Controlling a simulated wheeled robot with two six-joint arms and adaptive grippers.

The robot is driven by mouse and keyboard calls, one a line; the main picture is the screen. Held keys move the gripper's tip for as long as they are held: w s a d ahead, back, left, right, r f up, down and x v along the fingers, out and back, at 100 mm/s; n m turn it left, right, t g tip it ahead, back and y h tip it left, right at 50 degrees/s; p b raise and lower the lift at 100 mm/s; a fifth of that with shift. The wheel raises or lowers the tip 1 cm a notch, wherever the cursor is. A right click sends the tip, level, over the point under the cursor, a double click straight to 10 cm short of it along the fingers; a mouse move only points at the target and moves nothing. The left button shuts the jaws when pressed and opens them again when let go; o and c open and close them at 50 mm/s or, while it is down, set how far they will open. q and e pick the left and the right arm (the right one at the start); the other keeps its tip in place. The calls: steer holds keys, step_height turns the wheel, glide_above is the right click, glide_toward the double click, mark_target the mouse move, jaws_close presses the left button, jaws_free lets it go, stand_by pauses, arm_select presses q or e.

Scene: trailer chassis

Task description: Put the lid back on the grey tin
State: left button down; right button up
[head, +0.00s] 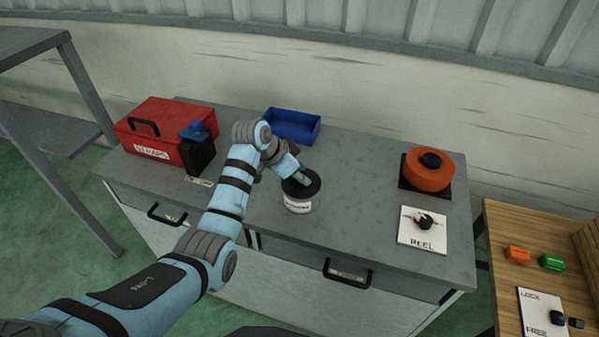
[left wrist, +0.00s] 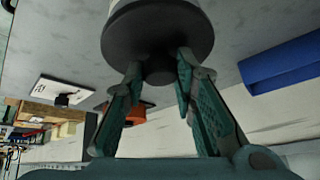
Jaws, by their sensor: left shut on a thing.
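The grey tin (head: 298,206) stands upright near the middle of the grey worktop, a pale can with a label on its front. Its dark round lid (head: 313,187) is over its mouth; I see no clear gap, but cannot tell whether it is fully seated. My left gripper (head: 301,178) reaches in from the left above the lid. In the left wrist view, the left gripper (left wrist: 158,72) is shut on the knob of the lid (left wrist: 150,38), with one finger on each side, and part of the tin (left wrist: 160,4) shows behind the lid. My right gripper is not in view.
A blue open bin (head: 293,126) stands behind the tin. A red box (head: 165,125) and a dark container with a blue top (head: 198,155) are to the left. Worktop right of the tin is clear.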

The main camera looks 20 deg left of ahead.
arm_select(q)
steer(key=shift+f+p, duration=0.2)
steer(key=shift+p, duration=0.1)
stand_by(0.6)
steer(key=shift+p, duration=0.45)
stand_by(0.3)
steer(key=c, duration=1.2)
jaws_free()
steer(key=shift+c, duration=0.2)
steer(key=shift+o, duration=0.2)
steer(key=o, duration=0.4)
steer(key=shift+o, duration=0.2)
